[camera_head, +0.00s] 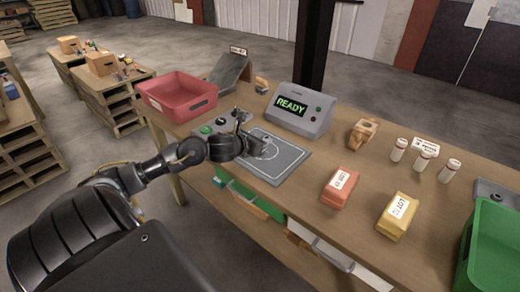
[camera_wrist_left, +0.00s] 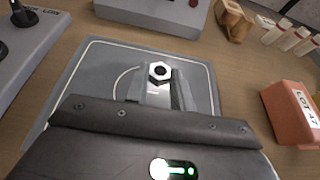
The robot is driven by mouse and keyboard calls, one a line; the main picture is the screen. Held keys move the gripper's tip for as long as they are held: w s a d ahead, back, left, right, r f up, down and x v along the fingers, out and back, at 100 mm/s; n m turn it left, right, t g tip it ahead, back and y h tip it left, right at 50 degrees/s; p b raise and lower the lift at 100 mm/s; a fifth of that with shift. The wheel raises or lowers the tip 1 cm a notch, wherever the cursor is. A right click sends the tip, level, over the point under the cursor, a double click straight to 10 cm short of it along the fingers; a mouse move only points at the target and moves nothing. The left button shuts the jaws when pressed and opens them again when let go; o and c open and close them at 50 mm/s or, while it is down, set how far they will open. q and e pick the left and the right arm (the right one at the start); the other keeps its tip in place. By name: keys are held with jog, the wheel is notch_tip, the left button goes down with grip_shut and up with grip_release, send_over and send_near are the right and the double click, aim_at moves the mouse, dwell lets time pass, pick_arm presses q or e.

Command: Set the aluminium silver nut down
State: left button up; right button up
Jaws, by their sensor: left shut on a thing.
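The aluminium silver nut (camera_wrist_left: 159,72) shows in the left wrist view as a bright hexagonal ring with a dark hole, at the tips of my left gripper (camera_wrist_left: 160,88). My left gripper is shut on it, above the grey pad (camera_wrist_left: 200,84) with its white outline and circle. In the head view my left gripper (camera_head: 243,122) is over the left part of the same pad (camera_head: 290,157). The nut is too small to make out there. The gap between nut and pad cannot be told. My right gripper is not in view.
A grey console (camera_head: 301,109) reading READY stands behind the pad. A button box (camera_head: 212,129) and red bin (camera_head: 177,95) are to the left. Red (camera_head: 340,186) and yellow (camera_head: 397,215) packs, white bottles (camera_head: 423,162) and a green bin (camera_head: 492,247) are to the right.

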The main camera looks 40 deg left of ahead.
pick_arm(q)
jog(key=shift+a+f, duration=0.3)
jog(key=shift+f, duration=0.05)
jog(key=f, duration=0.2)
jog(key=f+p, duration=0.1)
jog(key=shift+w+a+f, duration=0.1)
jog(key=shift+a, duration=0.2)
jog(key=shift+f, duration=0.25)
jog(key=shift+f, duration=0.15)
jog(key=o, duration=1)
jog(key=shift+c, duration=0.2)
